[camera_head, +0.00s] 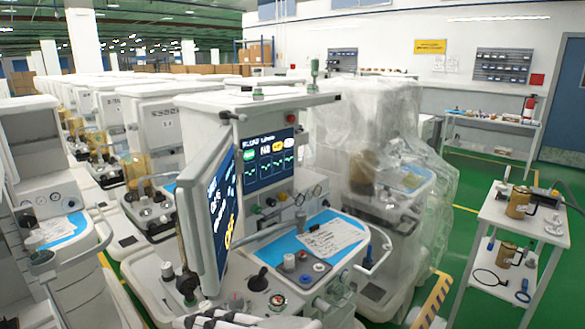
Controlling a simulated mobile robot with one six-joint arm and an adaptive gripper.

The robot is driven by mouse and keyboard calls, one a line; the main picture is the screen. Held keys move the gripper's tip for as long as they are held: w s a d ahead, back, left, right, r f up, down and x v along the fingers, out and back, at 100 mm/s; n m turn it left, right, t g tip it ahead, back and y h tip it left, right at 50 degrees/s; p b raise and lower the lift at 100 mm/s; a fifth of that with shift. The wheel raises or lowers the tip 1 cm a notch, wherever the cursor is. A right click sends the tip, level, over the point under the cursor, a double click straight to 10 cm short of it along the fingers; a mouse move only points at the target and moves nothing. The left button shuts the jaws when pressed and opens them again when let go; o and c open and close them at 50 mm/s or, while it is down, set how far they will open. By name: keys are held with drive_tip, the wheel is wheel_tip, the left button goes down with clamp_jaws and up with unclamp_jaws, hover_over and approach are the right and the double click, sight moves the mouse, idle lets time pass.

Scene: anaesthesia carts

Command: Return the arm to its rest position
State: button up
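My arm and my gripper do not show in the head view, so I cannot see the arm's pose or whether the gripper holds anything. The nearest anaesthesia cart (255,104) stands in the middle. It carries a lit monitor (271,158) and a second screen (218,212) turned to the side. A paper sheet (332,238) lies on its blue work surface (290,247). Knobs and a pale corrugated hose (215,320) are at its front.
A cart under clear plastic (340,130) stands right behind. More carts (157,123) line the left. A small white table (510,217) with brass-coloured canisters (518,202) is at the right. A yellow-black striped piece (432,300) is at lower right. Green floor (480,170) shows between.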

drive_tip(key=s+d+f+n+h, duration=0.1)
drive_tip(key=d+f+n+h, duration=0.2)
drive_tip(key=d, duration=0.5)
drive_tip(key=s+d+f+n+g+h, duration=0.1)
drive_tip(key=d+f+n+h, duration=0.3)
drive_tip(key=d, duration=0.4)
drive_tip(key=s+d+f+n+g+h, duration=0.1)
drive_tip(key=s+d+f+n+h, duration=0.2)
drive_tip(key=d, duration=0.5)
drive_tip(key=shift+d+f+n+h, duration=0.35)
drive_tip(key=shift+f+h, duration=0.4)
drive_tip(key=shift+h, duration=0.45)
